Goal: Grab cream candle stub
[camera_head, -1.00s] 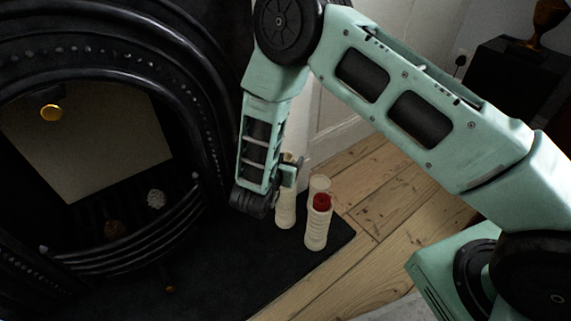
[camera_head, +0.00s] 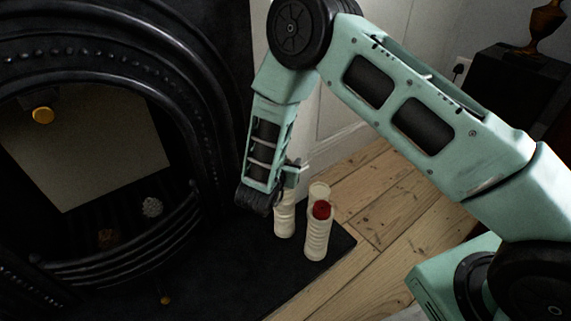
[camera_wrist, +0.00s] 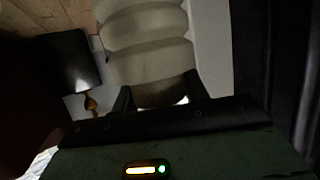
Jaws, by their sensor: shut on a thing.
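A ribbed cream candle stub (camera_wrist: 148,45) fills the upper middle of the wrist view, its end between my two dark fingers. My gripper (camera_wrist: 158,95) is shut on it. In the head view my gripper (camera_head: 262,200) is low over the dark hearth. A cream ribbed piece (camera_head: 284,219) shows right beside it, partly covered by my wrist. It appears to be the held stub. The fingers themselves are hidden there. I cannot tell whether the stub's base touches the hearth.
A cream ribbed candle (camera_head: 317,241) with a red top (camera_head: 321,209) stands close to the right, with another pale candle (camera_head: 318,192) behind it. The black fireplace (camera_head: 190,130) rises at left. The hearth (camera_head: 262,262) is clear in front; floorboards (camera_head: 390,215) lie to the right.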

